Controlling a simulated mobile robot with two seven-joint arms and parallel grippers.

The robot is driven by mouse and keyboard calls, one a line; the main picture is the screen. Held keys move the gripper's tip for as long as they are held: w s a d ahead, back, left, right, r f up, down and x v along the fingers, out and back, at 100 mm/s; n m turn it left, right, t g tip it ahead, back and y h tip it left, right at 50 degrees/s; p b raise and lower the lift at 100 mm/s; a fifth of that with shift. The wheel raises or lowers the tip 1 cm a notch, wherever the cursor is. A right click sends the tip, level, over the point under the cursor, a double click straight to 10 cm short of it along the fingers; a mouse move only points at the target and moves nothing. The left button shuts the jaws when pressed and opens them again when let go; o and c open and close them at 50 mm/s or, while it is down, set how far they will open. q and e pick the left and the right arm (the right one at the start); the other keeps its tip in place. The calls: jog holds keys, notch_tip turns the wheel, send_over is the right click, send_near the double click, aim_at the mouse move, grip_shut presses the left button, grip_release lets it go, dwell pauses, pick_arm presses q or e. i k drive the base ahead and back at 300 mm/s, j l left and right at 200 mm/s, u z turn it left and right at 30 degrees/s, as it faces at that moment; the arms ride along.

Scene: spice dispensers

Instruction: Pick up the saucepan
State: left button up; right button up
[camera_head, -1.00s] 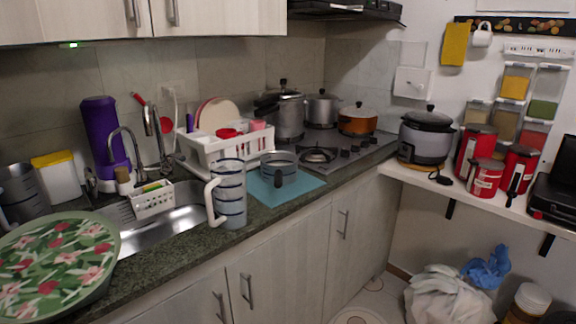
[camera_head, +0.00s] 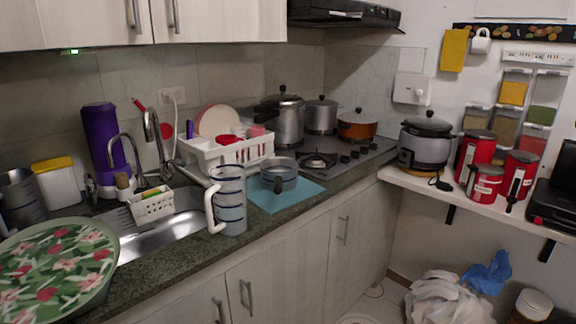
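The saucepan (camera_head: 279,177), a small grey pot with a short dark handle toward the front, stands upright on a teal mat (camera_head: 300,195) on the counter. A grey banded jug (camera_head: 230,202) with a white handle stands close to its left and nearer the front edge. Neither my left nor my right gripper is in view, and nothing is touching the saucepan.
A white dish rack (camera_head: 235,153) stands behind the saucepan and the gas hob (camera_head: 335,160) is to its right. The sink (camera_head: 165,225) and a floral tray (camera_head: 60,262) are to the left. The counter's front edge is close to the mat.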

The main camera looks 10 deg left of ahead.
aim_at(278, 175)
jog(key=i+l, duration=0.25)
jog(key=i, duration=0.2)
jog(key=i+l, duration=0.3)
jog(key=u, duration=0.45)
jog(key=i+l+u, duration=0.1)
jog(key=u, duration=0.3)
jog(key=i+u, duration=0.1)
jog(key=u, duration=0.35)
jog(key=l+u, duration=0.1)
jog(key=u, duration=0.35)
jog(key=l+u, duration=0.1)
jog(key=k+l, duration=0.05)
jog(key=l, duration=0.05)
